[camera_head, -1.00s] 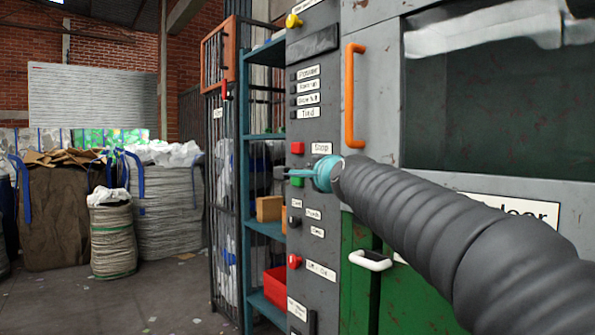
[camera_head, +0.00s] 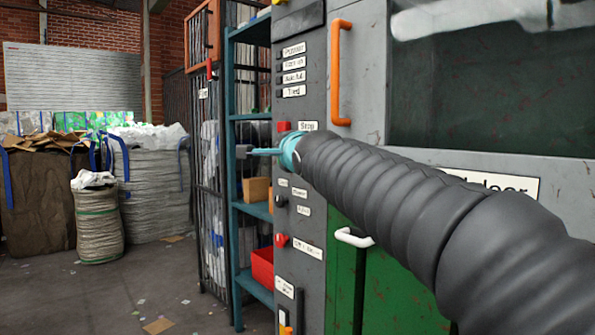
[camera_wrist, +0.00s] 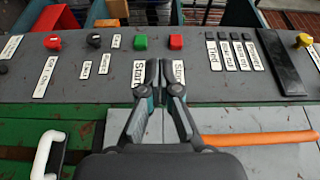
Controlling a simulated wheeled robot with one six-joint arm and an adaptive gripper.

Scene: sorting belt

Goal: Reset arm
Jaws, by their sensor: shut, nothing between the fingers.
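My gripper (camera_head: 243,152) is shut and empty, reaching out to the left in front of the grey control panel (camera_head: 310,225). In the wrist view its fingers (camera_wrist: 163,65) are together and overlap the panel labels Start (camera_wrist: 139,72) and Stop (camera_wrist: 178,73). The green button (camera_wrist: 140,41) and the red button (camera_wrist: 176,41) lie beyond the fingertips in that view, with no finger over them. In the head view the red stop button (camera_head: 283,126) is just above my gripper, and the green button is mostly hidden. I see no contact with the panel.
An orange handle (camera_head: 340,73) and a white handle (camera_head: 354,238) stick out from the machine near my arm. A blue shelf (camera_head: 250,117) with a red bin (camera_head: 262,268) stands behind the panel. Filled sacks (camera_head: 98,222) stand at left, with open floor before them.

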